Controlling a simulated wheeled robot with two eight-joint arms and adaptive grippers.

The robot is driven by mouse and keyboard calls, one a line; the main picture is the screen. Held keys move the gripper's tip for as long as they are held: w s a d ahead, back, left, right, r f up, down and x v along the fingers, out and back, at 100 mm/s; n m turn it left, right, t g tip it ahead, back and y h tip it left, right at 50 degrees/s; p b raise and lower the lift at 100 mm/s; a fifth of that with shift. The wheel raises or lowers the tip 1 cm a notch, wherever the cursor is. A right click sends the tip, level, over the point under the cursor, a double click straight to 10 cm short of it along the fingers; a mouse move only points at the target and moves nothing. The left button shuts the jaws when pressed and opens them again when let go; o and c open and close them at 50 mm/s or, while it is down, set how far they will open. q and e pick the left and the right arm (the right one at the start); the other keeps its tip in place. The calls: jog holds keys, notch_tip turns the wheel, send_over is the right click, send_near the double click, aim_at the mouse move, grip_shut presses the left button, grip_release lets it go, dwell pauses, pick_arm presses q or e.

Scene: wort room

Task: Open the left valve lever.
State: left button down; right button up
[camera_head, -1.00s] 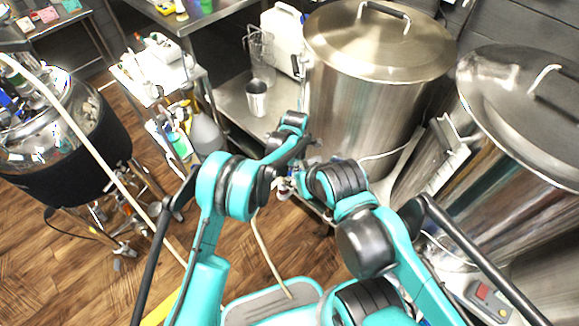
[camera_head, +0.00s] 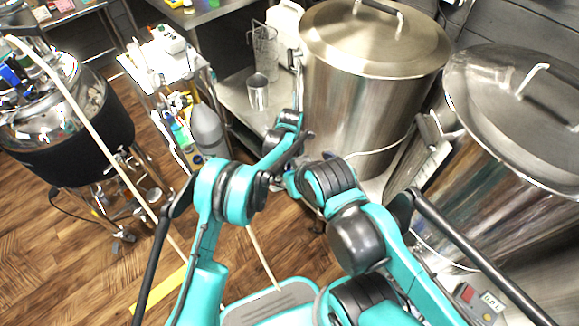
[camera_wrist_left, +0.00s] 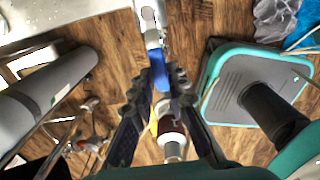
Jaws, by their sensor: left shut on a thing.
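In the left wrist view, a blue valve lever (camera_wrist_left: 162,78) lies between the two dark fingers of my left gripper (camera_wrist_left: 165,82), which is shut on it. A pale metal fitting (camera_wrist_left: 152,32) shows just beyond the fingertips. A white and dark red cylindrical part (camera_wrist_left: 172,132) shows below, between the fingers. In the head view, my left gripper (camera_head: 299,147) is low in front of the large steel kettle (camera_head: 365,105), and the lever is hidden behind my arms. My right arm reaches to the middle of the view; its gripper cannot be made out.
A second steel kettle (camera_head: 490,135) stands at the right, and a steel bench (camera_head: 232,100) behind bears a metal cup (camera_head: 258,92). A loaded cart (camera_head: 160,58) and a black-jacketed vessel (camera_head: 75,150) stand at the left. The wooden floor between is partly clear.

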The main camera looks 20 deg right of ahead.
pick_arm(q)
jog(key=shift+s, duration=0.1)
jog(key=c, duration=1.5)
grip_release()
notch_tip(320, 180, up, 12)
